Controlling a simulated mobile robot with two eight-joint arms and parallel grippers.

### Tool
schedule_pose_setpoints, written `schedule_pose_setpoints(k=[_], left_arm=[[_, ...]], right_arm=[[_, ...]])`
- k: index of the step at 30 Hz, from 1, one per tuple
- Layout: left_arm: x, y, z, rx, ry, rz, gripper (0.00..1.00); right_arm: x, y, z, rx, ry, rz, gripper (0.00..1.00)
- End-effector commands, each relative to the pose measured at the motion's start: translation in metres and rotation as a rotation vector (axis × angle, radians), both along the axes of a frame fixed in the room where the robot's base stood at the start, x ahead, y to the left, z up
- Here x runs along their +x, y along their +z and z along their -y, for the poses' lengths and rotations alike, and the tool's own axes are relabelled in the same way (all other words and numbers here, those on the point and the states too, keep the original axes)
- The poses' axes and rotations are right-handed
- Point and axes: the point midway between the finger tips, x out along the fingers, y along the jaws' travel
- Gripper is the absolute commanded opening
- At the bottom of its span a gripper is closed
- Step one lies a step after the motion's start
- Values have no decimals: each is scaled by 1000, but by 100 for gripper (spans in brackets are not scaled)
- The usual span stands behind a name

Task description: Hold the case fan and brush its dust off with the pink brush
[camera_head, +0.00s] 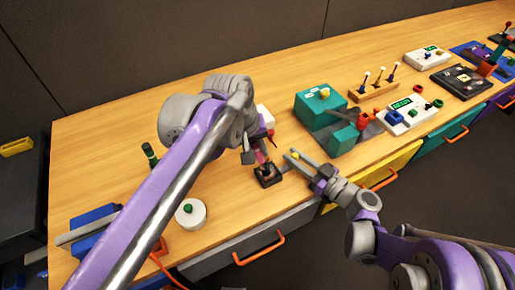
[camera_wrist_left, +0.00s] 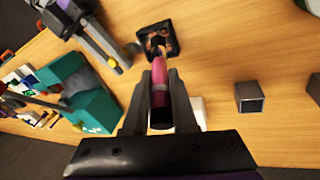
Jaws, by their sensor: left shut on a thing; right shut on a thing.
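The case fan (camera_head: 268,178), a small dark square frame, is near the bench's front edge. It also shows at the top of the left wrist view (camera_wrist_left: 147,34). In the head view the pink brush (camera_head: 260,157) is partly hidden by my left arm. My right gripper (camera_head: 290,160) is at the fan's right side, shut on its edge; the exact grip is hard to see. Dust is too small to tell.
A white round base with a green knob (camera_head: 190,214) and a dark green bottle-like piece (camera_head: 149,153) stand left. A teal block (camera_head: 320,105) and a white panel (camera_head: 404,116) stand right. A grey square cup (camera_wrist_left: 249,97) shows in the wrist view. Bare wood lies behind.

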Motion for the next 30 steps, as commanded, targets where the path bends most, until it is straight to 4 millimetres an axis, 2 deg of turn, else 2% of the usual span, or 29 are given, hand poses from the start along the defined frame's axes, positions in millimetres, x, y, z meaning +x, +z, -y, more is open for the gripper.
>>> schedule_pose_setpoints(k=[30], left_arm=[[0, -12, 0, 0, 0, 0, 0]], right_arm=[[0, 0, 0, 0, 0, 0, 0]])
